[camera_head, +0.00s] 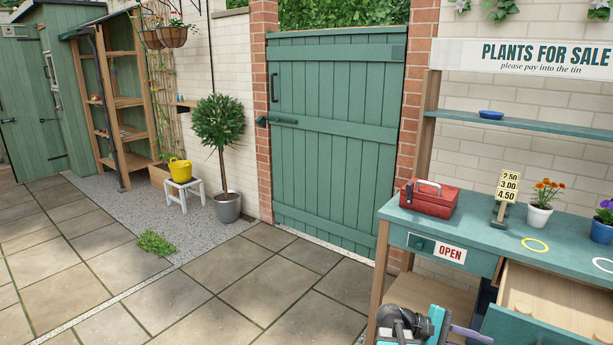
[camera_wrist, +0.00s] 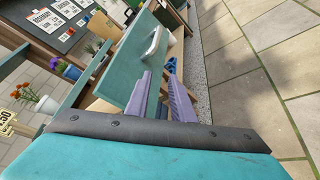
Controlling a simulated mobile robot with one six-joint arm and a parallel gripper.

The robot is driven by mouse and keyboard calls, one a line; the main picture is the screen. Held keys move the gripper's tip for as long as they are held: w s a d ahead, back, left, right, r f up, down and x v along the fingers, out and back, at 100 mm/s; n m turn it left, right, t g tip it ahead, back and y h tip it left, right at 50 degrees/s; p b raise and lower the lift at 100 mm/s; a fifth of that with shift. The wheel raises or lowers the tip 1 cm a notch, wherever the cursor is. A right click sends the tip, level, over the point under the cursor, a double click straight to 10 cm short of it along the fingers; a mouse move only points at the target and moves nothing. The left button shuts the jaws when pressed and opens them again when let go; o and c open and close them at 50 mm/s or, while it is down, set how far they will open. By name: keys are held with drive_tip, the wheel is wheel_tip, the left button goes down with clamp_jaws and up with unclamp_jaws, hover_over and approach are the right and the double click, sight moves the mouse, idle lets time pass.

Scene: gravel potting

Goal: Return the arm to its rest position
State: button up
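My gripper shows at the bottom right in the head view (camera_head: 472,334), low in front of the green bench, with its purple fingers partly cut off by the frame. In the wrist view, its two purple fingers (camera_wrist: 159,75) stand apart with nothing held between them. Beyond the fingertips is the green front of a pulled-out drawer (camera_wrist: 128,68) with a pale handle (camera_wrist: 152,42). The open drawer also shows in the head view (camera_head: 548,304), with its wooden inside visible. I cannot tell whether the fingers touch the drawer front.
The bench top (camera_head: 470,222) holds a red toolbox (camera_head: 429,198), a price sign (camera_head: 504,196), an orange-flowered pot (camera_head: 539,214) and a blue pot (camera_head: 602,231). Paving (camera_head: 215,290) left of the bench is mostly clear.

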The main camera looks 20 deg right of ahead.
drive_tip(key=w+a+f+n+t+y+p, duration=0.25)
drive_tip(key=a+f+n, duration=0.25)
drive_tip(key=a+f, duration=1.4)
drive_tip(key=s+a+f+m+y, duration=0.1)
drive_tip(key=s+a+f+y, duration=0.2)
drive_tip(key=a+f, duration=0.3)
drive_tip(key=s+a+f+m+y, duration=0.2)
drive_tip(key=a+f, duration=0.4)
drive_tip(key=a, duration=0.6)
drive_tip(key=s+a+f+m+y, duration=0.2)
drive_tip(key=s+a+f+y, duration=0.3)
drive_tip(key=a+f, duration=0.2)
drive_tip(key=shift+a+t, duration=0.45)
drive_tip(key=shift+a, duration=0.65)
drive_tip(key=shift+s+d+y, duration=0.1)
drive_tip(key=shift+y, duration=0.15)
